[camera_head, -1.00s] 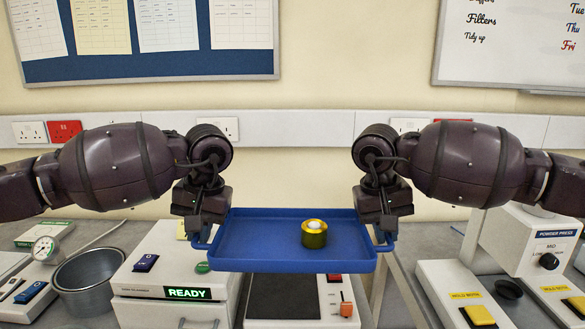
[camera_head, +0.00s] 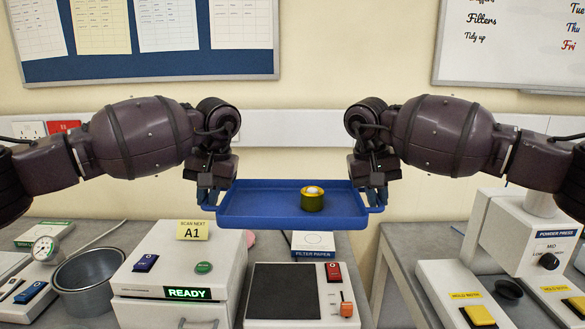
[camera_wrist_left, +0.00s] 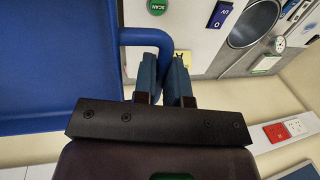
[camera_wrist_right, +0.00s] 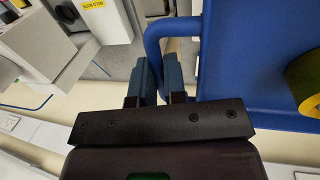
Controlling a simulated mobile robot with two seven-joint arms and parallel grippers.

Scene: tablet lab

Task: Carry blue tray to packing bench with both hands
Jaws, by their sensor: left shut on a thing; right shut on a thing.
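The blue tray (camera_head: 260,206) hangs in the air between my two grippers, roughly level, above the back of the bench. A round yellow-green tape-like roll (camera_head: 312,200) with a pale top stands on it, right of the middle. My left gripper (camera_head: 206,200) is shut on the tray's left handle, which shows between the fingers in the left wrist view (camera_wrist_left: 148,38). My right gripper (camera_head: 375,200) is shut on the right handle, which also shows in the right wrist view (camera_wrist_right: 155,40). I cannot tell which bench is the packing bench.
Below stand a white machine (camera_head: 170,262) with a READY display and an A1 card, a balance-like device (camera_head: 300,292), and a filter paper box (camera_head: 313,241). A metal bowl (camera_head: 88,275) is at left. The powder press (camera_head: 540,240) is at right, beyond a gap between benches.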

